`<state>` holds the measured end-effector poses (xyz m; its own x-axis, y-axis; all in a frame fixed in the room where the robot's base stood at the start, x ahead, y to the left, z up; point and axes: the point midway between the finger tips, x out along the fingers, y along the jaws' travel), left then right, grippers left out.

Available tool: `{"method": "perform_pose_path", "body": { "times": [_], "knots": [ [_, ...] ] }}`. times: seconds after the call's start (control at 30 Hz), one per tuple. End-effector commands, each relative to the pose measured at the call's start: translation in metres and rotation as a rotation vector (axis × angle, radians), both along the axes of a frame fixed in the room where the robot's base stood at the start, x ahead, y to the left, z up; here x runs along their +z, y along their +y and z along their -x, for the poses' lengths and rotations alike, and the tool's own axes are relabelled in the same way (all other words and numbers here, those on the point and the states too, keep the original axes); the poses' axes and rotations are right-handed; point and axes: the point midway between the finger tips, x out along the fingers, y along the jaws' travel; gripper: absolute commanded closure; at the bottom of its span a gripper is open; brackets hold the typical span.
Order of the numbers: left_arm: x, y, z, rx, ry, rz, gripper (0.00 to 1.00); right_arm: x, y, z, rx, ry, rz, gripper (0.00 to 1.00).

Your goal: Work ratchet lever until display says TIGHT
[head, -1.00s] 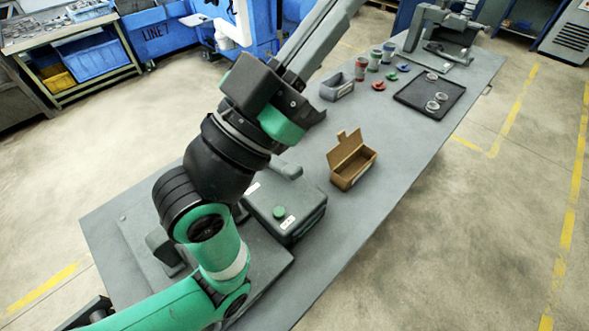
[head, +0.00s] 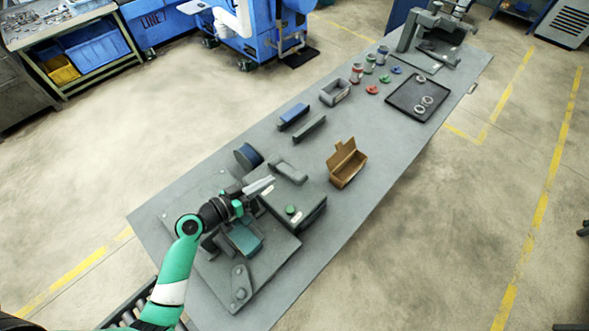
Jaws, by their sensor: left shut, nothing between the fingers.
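A grey machine (head: 312,206) with a green button (head: 291,210) on its top sits on a wide grey base plate (head: 205,270) at the near end of the bench. My left gripper (head: 268,185) is over this machine, its fingers shut and empty, pointing right. I cannot tell whether it touches the machine. A teal-faced block (head: 244,239) lies just below the gripper. A grey arm-like part with round knobs (head: 240,283) is at the plate's front. I cannot clearly pick out the ratchet lever. No display text is readable. My right gripper is not in view.
Farther along are a blue-topped block (head: 293,115), a grey bin (head: 335,91), a black tray (head: 419,98) and a grey press (head: 436,28). The bench middle is mostly clear.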

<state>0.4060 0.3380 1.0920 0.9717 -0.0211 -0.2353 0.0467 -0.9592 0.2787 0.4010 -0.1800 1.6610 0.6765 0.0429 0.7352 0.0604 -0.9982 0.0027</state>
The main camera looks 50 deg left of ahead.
Motion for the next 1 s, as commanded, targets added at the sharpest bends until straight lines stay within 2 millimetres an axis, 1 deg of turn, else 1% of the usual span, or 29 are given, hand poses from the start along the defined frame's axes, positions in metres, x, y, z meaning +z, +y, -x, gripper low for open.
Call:
{"method": "perform_pose_path", "body": {
  "times": [0.27, 0.37, 0.47, 0.83, 0.9, 1.0],
  "knots": [
    [-0.001, 0.000, -0.002, -0.002, -0.002, -0.002, 1.00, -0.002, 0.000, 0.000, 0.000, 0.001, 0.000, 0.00],
    [-0.002, 0.000, -0.009, -0.003, -0.002, -0.002, 1.00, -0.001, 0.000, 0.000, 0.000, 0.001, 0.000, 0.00],
    [-0.005, -0.001, -0.023, -0.005, -0.002, -0.002, 1.00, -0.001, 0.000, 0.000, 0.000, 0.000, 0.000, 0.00],
    [-0.024, -0.003, -0.100, -0.006, -0.002, -0.004, 1.00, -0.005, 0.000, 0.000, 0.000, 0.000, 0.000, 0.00],
    [-0.041, -0.007, -0.099, -0.003, 0.001, 0.000, 1.00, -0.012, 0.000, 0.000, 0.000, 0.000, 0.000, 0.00],
    [-0.053, -0.011, -0.099, -0.002, -0.001, -0.001, 1.00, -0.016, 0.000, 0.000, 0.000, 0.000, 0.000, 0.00]
  ]
}}
